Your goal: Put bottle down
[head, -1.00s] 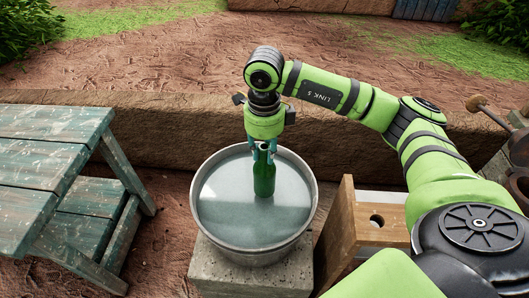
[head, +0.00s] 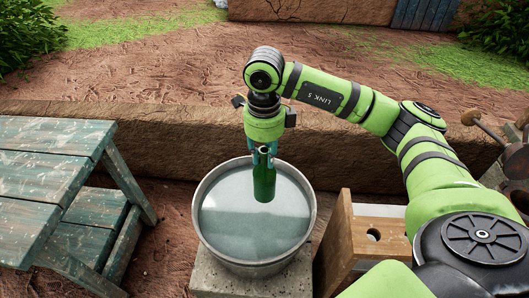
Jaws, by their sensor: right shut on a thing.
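A green glass bottle (head: 264,182) hangs upright in my right gripper (head: 263,150), whose fingers are shut around its neck. The bottle is over the round metal tub (head: 204,232), in front of the tub's back rim. The tub looks full of pale, clear water or a smooth grey surface. I cannot tell whether the bottle's base touches that surface. My left gripper is not in view.
The tub stands on a grey stone block (head: 237,285). A worn green wooden table (head: 45,160) with a lower step is at the left. A wooden box with a round hole (head: 345,240) stands right of the tub. A low mud wall (head: 170,145) runs behind.

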